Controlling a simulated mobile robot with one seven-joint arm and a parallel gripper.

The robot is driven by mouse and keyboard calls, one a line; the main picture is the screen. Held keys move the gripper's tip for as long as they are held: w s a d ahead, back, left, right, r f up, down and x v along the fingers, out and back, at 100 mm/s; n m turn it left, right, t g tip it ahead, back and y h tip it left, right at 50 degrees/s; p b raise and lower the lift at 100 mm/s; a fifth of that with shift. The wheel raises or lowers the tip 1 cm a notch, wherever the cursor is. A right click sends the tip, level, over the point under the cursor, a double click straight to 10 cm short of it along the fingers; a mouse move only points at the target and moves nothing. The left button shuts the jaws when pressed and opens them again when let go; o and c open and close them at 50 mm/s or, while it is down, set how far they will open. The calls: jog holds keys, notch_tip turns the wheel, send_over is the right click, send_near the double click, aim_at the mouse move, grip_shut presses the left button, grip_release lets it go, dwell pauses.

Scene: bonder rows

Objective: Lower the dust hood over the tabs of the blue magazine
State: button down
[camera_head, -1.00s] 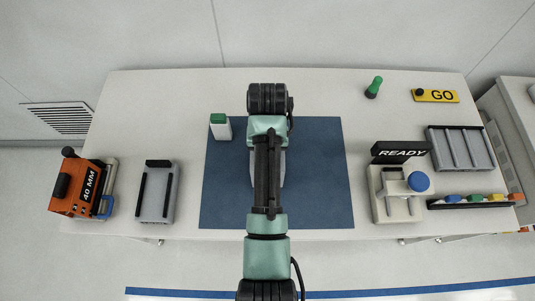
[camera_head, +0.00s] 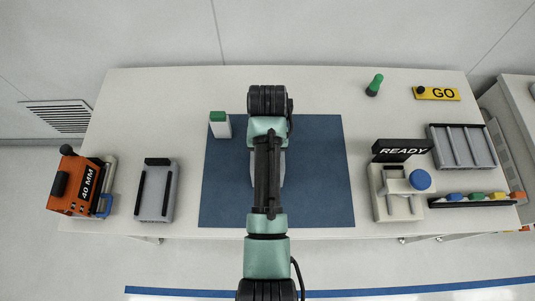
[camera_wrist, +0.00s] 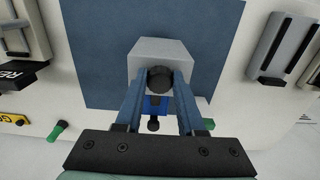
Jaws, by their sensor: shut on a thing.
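My gripper (camera_wrist: 160,84) is shut on the dark round knob of the pale grey dust hood (camera_wrist: 160,50) in the wrist view. The hood is over the blue mat, but I cannot tell its height above it. A bright blue part with a black knob, seemingly the blue magazine (camera_wrist: 157,104), shows between my fingers, beside the hood's near edge. Its tabs are hidden, and I cannot tell whether the hood covers any of them. In the head view my arm hides my gripper and the magazine; only a sliver of the hood (camera_head: 283,166) shows.
The blue mat (camera_head: 320,190) is mostly clear around the hood. A white block with a green top (camera_head: 220,128) stands at its upper left. An orange 40 MM unit (camera_head: 75,185) and grey rail fixture (camera_head: 155,190) are left; the READY station (camera_head: 395,200) is right. A green peg (camera_head: 375,85) stands behind.

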jog(key=shift+f+b, duration=1.1)
jog(key=shift+f, duration=1.4)
jog(key=shift+f+b, duration=1.85)
jog(key=shift+f, duration=0.65)
jog(key=shift+c, duration=2.2)
grip_release()
jog(key=shift+r, duration=0.1)
